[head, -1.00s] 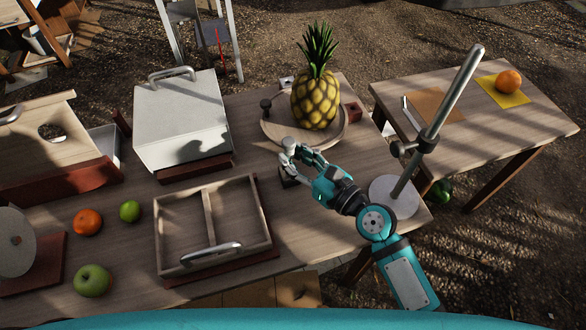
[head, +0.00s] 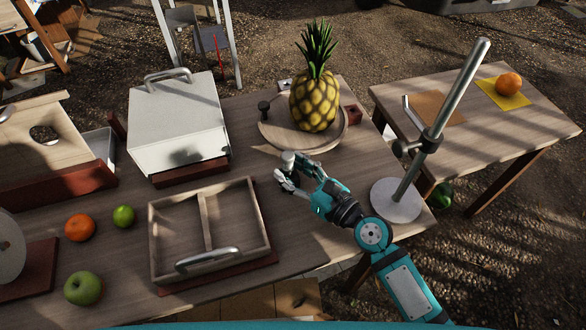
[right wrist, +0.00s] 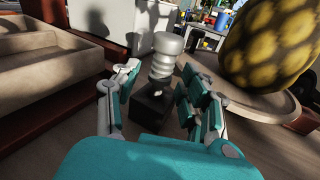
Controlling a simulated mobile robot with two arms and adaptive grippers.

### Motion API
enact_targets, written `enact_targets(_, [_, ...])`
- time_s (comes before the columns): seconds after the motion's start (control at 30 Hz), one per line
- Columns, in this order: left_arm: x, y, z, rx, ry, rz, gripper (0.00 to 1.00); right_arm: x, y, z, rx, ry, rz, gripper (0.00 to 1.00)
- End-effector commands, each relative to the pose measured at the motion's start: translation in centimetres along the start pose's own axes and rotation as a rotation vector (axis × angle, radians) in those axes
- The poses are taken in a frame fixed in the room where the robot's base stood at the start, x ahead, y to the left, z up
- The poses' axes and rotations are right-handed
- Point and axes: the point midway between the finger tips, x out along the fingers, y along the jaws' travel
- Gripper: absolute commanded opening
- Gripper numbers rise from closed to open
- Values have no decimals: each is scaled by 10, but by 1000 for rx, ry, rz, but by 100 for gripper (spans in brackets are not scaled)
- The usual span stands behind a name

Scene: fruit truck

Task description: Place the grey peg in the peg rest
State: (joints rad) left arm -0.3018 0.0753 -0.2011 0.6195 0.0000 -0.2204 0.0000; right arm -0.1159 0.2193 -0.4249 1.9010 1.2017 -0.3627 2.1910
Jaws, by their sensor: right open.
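The grey peg (right wrist: 167,55), ribbed with a rounded top, stands upright at a dark square block (right wrist: 152,105), which looks like the peg rest, in the right wrist view. Its lower end meets the block's top; how deep it sits is not clear. In the head view the peg's pale top (head: 288,157) shows just above my right gripper (head: 286,180), and the block is mostly hidden. My right gripper is open, its fingers on either side of the peg and block (right wrist: 155,92), with a visible gap on the left. My left gripper is not in view.
A divided wooden tray (head: 262,215) is left of the gripper. A metal stand (head: 398,203) rises close to my right arm. A white box (head: 180,115) stands at the back left.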

Motion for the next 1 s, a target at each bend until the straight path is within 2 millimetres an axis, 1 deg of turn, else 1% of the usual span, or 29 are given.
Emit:
enact_targets(0.17, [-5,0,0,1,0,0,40,0,1,6,0,-1,0,44])
enact_targets(0.2, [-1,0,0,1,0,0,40,-5,0,2,0,1,-1,44])
enact_targets(0.27, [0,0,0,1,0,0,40,-14,0,1,1,2,-1,44])
enact_targets(0.37, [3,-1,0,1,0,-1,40,-33,1,0,0,3,1,44])
enact_targets(0.5, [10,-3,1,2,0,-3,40,-65,1,0,-1,4,3,44])
enact_targets(0.7, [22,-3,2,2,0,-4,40,-102,0,-1,-1,3,1,44])
enact_targets(0.83, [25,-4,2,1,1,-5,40,-115,0,1,0,1,1,44])
enact_targets(1.0, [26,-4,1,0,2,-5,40,-120,1,3,0,-1,2,44])
